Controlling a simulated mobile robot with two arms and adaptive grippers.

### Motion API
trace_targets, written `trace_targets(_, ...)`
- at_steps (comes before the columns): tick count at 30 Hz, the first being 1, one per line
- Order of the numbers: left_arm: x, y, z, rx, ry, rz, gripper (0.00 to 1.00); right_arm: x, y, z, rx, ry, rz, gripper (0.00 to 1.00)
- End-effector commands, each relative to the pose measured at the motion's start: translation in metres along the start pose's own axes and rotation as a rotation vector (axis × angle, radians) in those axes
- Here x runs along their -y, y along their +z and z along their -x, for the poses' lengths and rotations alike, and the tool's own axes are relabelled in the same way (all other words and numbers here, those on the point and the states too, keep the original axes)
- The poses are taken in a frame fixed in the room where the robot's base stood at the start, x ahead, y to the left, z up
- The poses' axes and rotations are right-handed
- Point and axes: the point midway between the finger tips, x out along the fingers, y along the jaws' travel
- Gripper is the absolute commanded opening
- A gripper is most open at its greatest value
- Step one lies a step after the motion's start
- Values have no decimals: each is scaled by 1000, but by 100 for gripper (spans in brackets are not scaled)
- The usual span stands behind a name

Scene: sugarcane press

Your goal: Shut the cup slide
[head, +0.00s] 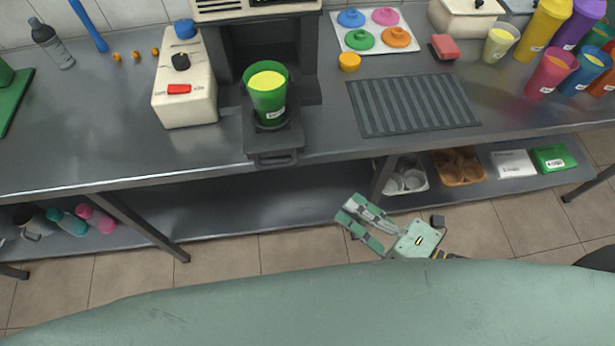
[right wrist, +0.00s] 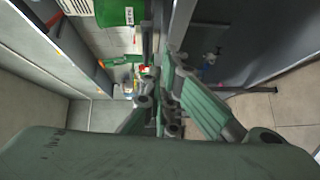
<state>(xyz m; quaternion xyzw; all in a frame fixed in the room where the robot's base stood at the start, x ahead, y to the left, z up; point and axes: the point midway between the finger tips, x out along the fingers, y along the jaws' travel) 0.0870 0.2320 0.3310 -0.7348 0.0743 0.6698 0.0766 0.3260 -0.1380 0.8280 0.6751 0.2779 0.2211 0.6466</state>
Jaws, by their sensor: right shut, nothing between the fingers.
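The cup slide (head: 262,143) is a dark tray with a front handle. It sticks out of the dark press (head: 265,45) toward the counter's front edge. A green cup (head: 269,102) with yellow juice stands upright on it. My right gripper (head: 350,216) is in front of the counter, below its edge and to the right of the slide, apart from it. It is shut and empty. Its fingers (right wrist: 165,105) also show in the right wrist view, where I cannot make out the slide. My left gripper is not in view.
A white box with a red switch (head: 179,89) stands left of the slide. A ribbed dark mat (head: 413,104) lies to the right. Several coloured cups stand at the far right. The lower shelf (head: 270,198) holds trays and bottles. The counter's front edge near the slide is clear.

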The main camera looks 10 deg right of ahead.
Motion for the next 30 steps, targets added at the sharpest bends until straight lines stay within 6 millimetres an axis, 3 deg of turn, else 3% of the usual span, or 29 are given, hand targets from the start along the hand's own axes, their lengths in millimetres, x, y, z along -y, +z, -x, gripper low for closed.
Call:
trace_targets(3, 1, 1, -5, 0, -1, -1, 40, -22, -18, -1, -54, 48, 57, 0)
trace_targets(8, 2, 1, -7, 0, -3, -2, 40, -29, -23, -9, -67, 65, 75, 0)
trace_targets(26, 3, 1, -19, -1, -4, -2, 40, -35, -28, -100, -65, 65, 72, 0)
trace_targets(30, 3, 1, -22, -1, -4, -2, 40, -35, -16, -115, -64, 61, 73, 0)
